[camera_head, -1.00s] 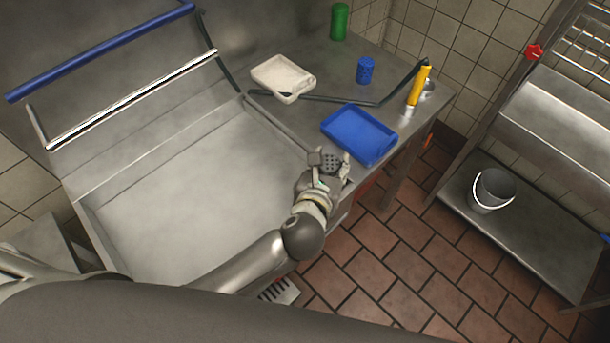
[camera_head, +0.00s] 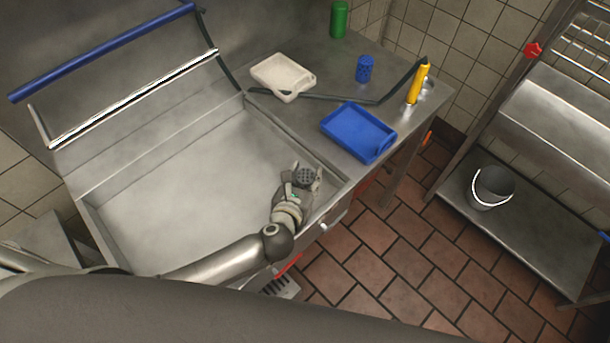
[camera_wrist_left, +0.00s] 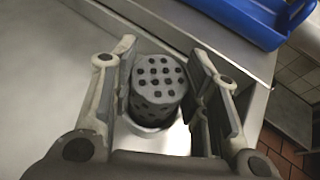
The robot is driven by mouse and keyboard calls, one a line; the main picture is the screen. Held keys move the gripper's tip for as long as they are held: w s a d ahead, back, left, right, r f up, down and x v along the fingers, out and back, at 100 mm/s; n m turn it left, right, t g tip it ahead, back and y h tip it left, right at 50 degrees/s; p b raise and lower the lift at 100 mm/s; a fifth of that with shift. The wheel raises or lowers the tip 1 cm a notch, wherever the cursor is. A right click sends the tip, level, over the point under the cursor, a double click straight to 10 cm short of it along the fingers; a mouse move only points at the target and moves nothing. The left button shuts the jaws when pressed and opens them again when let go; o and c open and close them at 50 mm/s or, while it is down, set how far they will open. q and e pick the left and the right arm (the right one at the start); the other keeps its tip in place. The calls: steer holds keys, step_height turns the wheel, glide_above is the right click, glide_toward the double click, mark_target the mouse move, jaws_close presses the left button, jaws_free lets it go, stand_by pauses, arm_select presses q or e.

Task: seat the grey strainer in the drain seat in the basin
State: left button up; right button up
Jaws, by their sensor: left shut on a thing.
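The grey strainer (camera_head: 304,176), a short perforated cylinder, is between the fingers of my left gripper (camera_head: 306,182) over the right end of the basin (camera_head: 185,190). In the left wrist view the strainer (camera_wrist_left: 160,84) stands roughly upright, its holed top facing the camera, with my left gripper's fingers (camera_wrist_left: 165,90) shut on its sides. A round metal rim (camera_wrist_left: 150,138), which looks like the drain seat, shows around or beneath the strainer's lower end. I cannot tell whether the strainer is inside it or above it. The seat is hidden in the head view. My right gripper is not in view.
A blue tray (camera_head: 358,131), a white tray (camera_head: 283,74), a blue perforated cylinder (camera_head: 364,68) and a green cylinder (camera_head: 339,19) are on the counter right of the basin. A yellow-handled sprayer (camera_head: 418,83) stands at its far edge. Most of the basin floor is bare.

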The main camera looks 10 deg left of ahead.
arm_select(q)
steer(key=shift+f, duration=0.1)
steer(key=o, duration=1)
steer(key=shift+s, duration=0.3)
steer(key=v, duration=0.5)
steer(key=b+v, duration=0.1)
steer(key=v, duration=0.5)
steer(key=shift+s+r, duration=0.2)
steer(key=shift+r, duration=0.15)
